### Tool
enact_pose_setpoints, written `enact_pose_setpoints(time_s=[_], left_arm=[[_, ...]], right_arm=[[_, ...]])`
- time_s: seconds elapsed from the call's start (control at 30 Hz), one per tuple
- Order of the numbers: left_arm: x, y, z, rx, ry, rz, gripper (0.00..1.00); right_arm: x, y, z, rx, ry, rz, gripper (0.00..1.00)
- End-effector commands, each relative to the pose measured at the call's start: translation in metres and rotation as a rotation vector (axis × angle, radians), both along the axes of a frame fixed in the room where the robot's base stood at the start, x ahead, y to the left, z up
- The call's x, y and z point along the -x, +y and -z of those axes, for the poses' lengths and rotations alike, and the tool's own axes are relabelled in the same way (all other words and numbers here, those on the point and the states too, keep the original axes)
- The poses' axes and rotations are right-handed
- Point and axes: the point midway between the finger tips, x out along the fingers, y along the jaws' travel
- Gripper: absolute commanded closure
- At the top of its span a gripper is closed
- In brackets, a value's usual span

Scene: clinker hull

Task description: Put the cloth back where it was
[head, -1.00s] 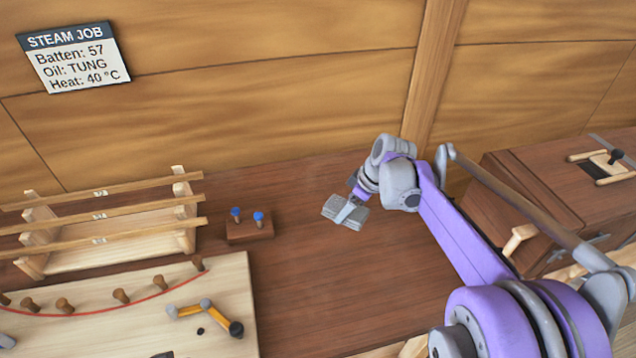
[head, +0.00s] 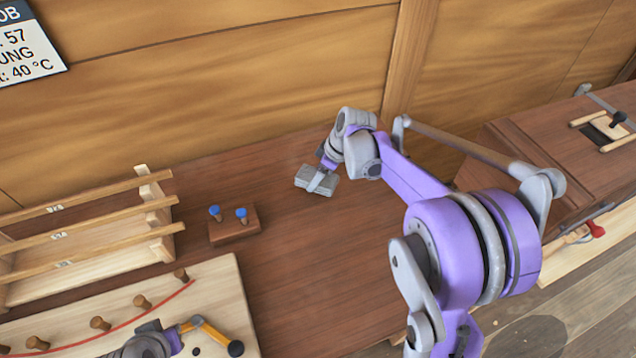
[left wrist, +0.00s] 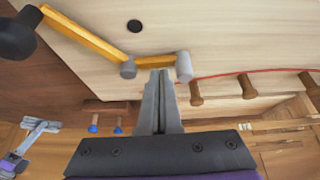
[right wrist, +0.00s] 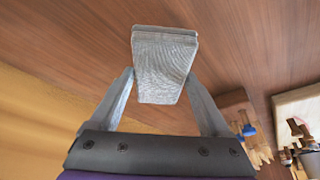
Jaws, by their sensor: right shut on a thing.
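The cloth (head: 317,180) is a grey folded pad at the back middle of the dark bench. My right gripper (right wrist: 163,75) is shut on it, with one finger on each side in the right wrist view, where the cloth (right wrist: 165,65) shows large. I cannot tell whether the cloth touches the bench. My left gripper (left wrist: 160,75) looks shut and empty, its fingers together close to the grey joint of a yellow lever on the pale board.
A small block with blue pegs (head: 233,225) stands left of the cloth. A rack of battens (head: 90,230) and the pale pegged board (head: 220,290) are at left. A wooden chest (head: 530,140) is at right. Bench around the cloth is clear.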

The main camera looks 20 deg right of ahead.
Motion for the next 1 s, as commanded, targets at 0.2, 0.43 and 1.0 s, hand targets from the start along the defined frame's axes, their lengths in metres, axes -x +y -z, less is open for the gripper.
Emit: enact_pose_setpoints(time_s=[0.2, 0.43, 1.0], left_arm=[[0.001, 0.0, 0.002, 0.0, 0.001, 0.0, 1.0], [0.001, 0.0, 0.002, 0.0, 0.002, 0.0, 1.0], [0.001, 0.0, 0.003, 0.0, 0.002, 0.0, 1.0]], right_arm=[[0.0, 0.0, 0.028, 0.0, 0.0, 0.0, 0.72], [0.0, 0.0, 0.035, 0.0, 0.0, 0.0, 0.72], [0.0, 0.0, 0.036, -0.001, -0.001, 0.0, 0.0]])
